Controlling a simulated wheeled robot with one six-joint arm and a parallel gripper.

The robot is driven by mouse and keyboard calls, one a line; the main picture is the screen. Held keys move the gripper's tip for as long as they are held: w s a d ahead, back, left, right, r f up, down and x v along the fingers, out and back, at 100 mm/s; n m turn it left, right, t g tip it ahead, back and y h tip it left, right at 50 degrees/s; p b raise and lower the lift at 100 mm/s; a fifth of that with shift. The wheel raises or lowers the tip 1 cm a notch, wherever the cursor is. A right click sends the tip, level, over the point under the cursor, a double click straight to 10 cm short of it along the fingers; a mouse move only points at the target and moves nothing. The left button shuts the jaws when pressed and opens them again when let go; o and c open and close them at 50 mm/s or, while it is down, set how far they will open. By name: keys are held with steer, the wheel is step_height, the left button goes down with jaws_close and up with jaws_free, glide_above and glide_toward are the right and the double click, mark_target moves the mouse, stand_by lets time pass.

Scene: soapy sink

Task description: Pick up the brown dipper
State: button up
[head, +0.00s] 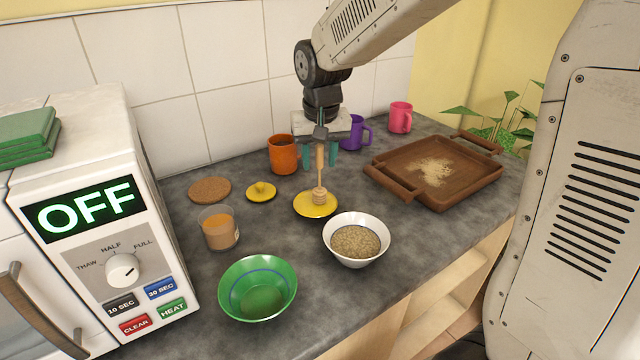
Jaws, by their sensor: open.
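The brown dipper (319,193) is a wooden honey dipper with a thin handle and a ridged head. It appears upright, head down, over a yellow saucer (303,207); I cannot tell whether the head touches it. My gripper (319,160) points down above the saucer. Its teal fingers are open, one on each side of the upper handle in the picture, with visible gaps. The top of the handle overlaps the gripper body, so I cannot tell whether it is between the fingers or in front of them.
Around the saucer are a white bowl of grain (344,259), a green bowl (234,304), a glass (220,232), a yellow lid (261,193), an orange mug (282,155) and a cork coaster (210,190). Purple (355,131) and pink (400,117) mugs, a brown tray (463,188) and a microwave (95,220) flank them.

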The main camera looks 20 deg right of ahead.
steer(key=shift+f, duration=0.35)
jaws_close()
steer(key=shift+r, duration=0.1)
